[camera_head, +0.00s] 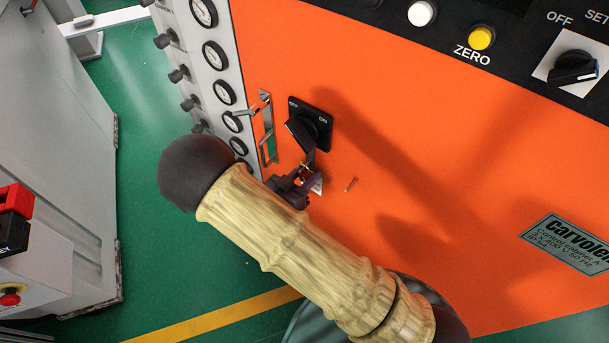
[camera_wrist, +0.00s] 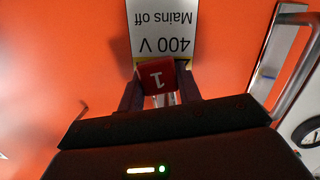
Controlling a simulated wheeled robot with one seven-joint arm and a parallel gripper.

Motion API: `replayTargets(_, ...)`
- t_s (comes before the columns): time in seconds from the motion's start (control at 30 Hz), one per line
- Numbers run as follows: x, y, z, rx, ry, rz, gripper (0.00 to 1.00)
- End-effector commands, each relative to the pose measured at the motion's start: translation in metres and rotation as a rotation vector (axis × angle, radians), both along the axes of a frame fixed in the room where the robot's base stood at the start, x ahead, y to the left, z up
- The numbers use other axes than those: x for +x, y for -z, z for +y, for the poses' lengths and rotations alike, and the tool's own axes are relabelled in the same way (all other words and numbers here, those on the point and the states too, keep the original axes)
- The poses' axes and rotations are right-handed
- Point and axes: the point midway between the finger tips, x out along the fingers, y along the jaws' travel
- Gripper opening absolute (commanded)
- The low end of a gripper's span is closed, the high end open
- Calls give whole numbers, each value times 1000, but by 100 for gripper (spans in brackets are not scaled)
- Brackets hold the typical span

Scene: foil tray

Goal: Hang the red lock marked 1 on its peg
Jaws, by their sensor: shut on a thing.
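The red lock marked 1 (camera_wrist: 156,77) sits between the two fingers of my gripper (camera_wrist: 160,92) in the wrist view, its digit upside down. My gripper is shut on it. Some bright metal shows just below its red body. In the head view my gripper (camera_head: 301,182) is close to the orange panel, below the black rotary switch; the lock is mostly hidden there. A thin metal peg (camera_head: 351,184) sticks out of the panel to the right of my gripper, apart from it. It also shows at left in the wrist view (camera_wrist: 81,110).
The black OFF/ON switch (camera_head: 309,124) and a metal handle (camera_head: 268,130) are above and left of my gripper. A white "400 V Mains off" label (camera_wrist: 162,35) is behind the lock. Gauges (camera_head: 215,55) line the cabinet's left side. Orange panel (camera_head: 430,130) right of the peg is largely bare.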

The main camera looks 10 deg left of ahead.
Motion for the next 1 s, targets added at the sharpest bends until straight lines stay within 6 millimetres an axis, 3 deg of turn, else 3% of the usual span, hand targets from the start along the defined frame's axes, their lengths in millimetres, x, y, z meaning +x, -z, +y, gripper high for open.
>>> replayTargets(0.03, 4, 3, -6, -4, 13, 2, 36)
replayTargets(0.17, 4, 3, -7, -4, 14, 3, 60)
replayTargets(0.83, 2, 2, -9, -7, 20, 3, 60)
replayTargets(1.0, -6, 1, -4, -6, 18, 2, 60)
